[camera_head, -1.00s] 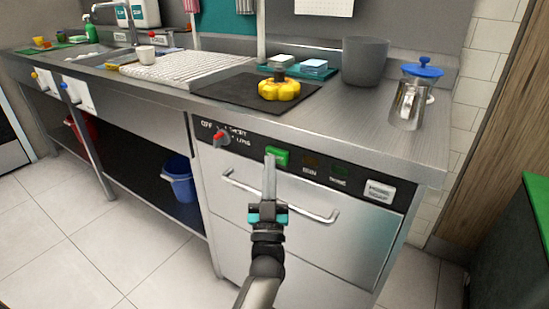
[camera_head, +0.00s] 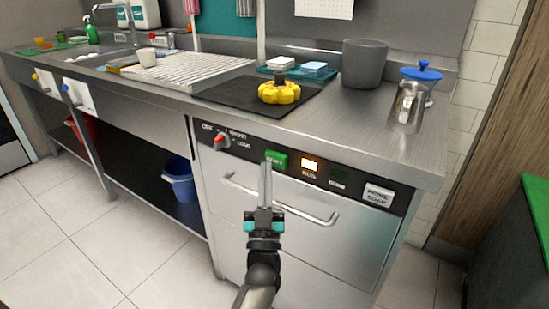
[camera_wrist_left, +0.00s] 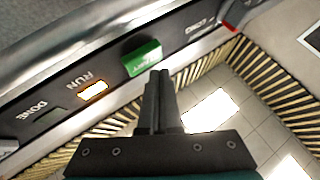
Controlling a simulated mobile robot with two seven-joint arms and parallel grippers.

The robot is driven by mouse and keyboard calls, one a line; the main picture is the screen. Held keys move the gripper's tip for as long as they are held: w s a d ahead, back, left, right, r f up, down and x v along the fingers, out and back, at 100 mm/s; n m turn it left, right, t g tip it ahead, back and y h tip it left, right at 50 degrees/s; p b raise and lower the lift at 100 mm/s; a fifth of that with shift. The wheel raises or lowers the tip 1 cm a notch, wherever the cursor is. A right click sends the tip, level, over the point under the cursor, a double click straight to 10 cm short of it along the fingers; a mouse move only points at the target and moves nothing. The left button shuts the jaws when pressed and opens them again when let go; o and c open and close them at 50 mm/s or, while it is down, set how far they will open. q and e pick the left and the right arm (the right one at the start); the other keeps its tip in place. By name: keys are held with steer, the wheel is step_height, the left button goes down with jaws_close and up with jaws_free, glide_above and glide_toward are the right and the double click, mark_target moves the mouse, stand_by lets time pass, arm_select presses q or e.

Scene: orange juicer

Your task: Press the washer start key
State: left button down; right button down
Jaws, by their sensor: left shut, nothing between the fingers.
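The green start key (camera_head: 278,159) sits on the washer's black control strip, right of the red-tipped knob (camera_head: 220,141). It also shows in the left wrist view (camera_wrist_left: 142,58). The RUN lamp (camera_head: 309,163) beside it is lit orange-white, also in the wrist view (camera_wrist_left: 93,91). The DONE lamp (camera_head: 338,174) is dark. My left gripper (camera_head: 266,166) is shut and empty, its tips (camera_wrist_left: 158,74) just in front of and close beside the green key. I cannot tell whether they touch it. My right gripper is not in view.
The washer's bar handle (camera_head: 280,200) runs just below the strip, near my left fingers. A pale labelled plate (camera_head: 378,194) is at the strip's right end. A yellow object (camera_head: 279,92) and a blue-lidded jug (camera_head: 408,105) stand on the counter above. The floor in front is clear.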

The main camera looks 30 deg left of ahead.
arm_select(q)
steer(key=s+p, duration=0.2)
steer(key=s, duration=0.3)
steer(key=shift+a+p, duration=0.2)
steer(key=shift+p, duration=0.2)
stand_by(0.8)
